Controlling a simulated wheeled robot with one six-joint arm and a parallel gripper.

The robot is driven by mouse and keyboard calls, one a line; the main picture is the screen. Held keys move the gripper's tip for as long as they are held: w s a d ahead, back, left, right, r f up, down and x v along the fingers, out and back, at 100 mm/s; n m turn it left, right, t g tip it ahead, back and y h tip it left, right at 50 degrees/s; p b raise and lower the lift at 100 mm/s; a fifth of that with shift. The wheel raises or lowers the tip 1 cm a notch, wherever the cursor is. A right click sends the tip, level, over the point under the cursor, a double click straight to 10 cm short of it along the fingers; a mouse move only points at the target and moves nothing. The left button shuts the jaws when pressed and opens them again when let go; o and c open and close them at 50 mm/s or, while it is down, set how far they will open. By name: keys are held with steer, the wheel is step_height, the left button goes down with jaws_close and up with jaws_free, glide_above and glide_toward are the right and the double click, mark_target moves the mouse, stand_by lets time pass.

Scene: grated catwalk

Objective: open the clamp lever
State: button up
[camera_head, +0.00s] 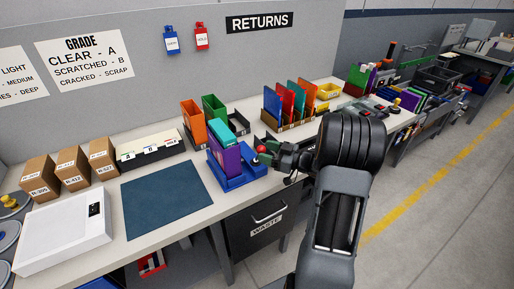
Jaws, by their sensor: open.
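A blue fixture (240,181) stands on the light workbench, left of my gripper, with a purple block (226,162) and a teal piece upright in it. A small red knob (261,149) shows at the fixture's right side; it may be the end of the clamp lever, but the lever's arm is not clear at this size. My gripper (274,156) reaches in from the right and is open, its fingers close to the red knob. I cannot tell whether they touch it.
A dark blue mat (166,198) and a white box (66,233) lie to the left. Orange (193,124) and green bins stand behind the fixture, and a rack of coloured folders (291,108) is behind my gripper. A grey waste drawer (256,225) is below the bench edge.

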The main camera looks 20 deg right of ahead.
steer(key=shift+x, duration=2.15)
steer(key=c, duration=0.9)
steer(key=shift+r+p, duration=0.1)
steer(key=shift+p, duration=0.3)
